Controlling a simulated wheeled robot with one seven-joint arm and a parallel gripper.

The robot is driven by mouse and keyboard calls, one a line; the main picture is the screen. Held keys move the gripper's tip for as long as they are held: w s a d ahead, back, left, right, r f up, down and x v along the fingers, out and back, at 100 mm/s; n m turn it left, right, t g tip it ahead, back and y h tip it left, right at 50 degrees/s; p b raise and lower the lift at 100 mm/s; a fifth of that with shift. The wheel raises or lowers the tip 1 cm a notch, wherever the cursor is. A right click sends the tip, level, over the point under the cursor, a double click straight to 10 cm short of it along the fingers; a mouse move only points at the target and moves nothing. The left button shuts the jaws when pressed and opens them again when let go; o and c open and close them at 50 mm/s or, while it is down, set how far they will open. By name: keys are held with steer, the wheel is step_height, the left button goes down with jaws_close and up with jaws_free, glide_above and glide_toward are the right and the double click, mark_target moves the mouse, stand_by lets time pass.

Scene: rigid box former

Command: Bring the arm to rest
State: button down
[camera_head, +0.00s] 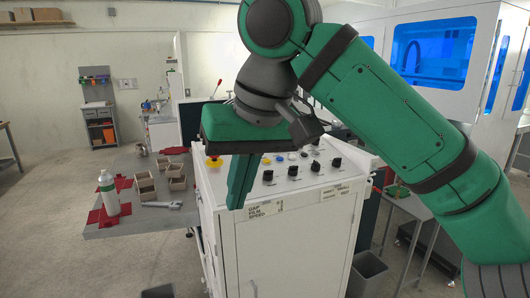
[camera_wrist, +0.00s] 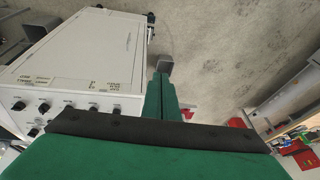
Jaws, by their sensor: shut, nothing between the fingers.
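My green gripper (camera_head: 239,181) hangs from my arm in front of the white machine cabinet (camera_head: 285,250). Its fingers point down and are shut with nothing between them. In the wrist view the shut fingers (camera_wrist: 162,95) reach up from the dark palm edge, with the cabinet (camera_wrist: 75,60) to their left. Part of the cabinet's knob panel (camera_head: 300,170) is hidden behind the gripper in the head view.
A grey table (camera_head: 150,220) at left bears a white bottle (camera_head: 108,190), small brown boxes (camera_head: 147,190), a wrench (camera_head: 162,204) and red pieces. A grey bin (camera_head: 368,272) stands right of the cabinet. Open floor (camera_head: 50,225) lies at far left.

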steer(key=w+a+f+m+t+y, duration=0.1)
steer(key=w+a+f+t+y, duration=0.2)
steer(key=w+a+f+y, duration=0.35)
steer(key=w+a+f+m+t+y, duration=0.1)
steer(key=w+a+f+t+y, duration=0.3)
steer(key=w+f, duration=0.45)
steer(key=s+d+f+m+t+h, duration=0.2)
steer(key=f+m+t, duration=0.2)
steer(key=f, duration=0.7)
steer(key=s+d+f+m+t+h, duration=0.1)
steer(key=d+f+m+t+h, duration=0.2)
steer(key=f, duration=0.7)
steer(key=s+d+f+m+h, duration=0.2)
steer(key=s+d+f+h, duration=0.1)
steer(key=s+f, duration=0.65)
steer(key=s+d+f+m+h, duration=0.15)
steer(key=s+f+h, duration=0.25)
steer(key=s+f, duration=0.5)
steer(key=s+d+n, duration=0.2)
steer(key=s+n, duration=0.1)
steer(key=s, duration=0.9)
steer(key=s+d+r+n+g+h, duration=0.1)
steer(key=s+d+n, duration=0.2)
steer(key=s, duration=0.9)
steer(key=shift+d+n, duration=0.25)
steer(key=shift+n, duration=0.5)
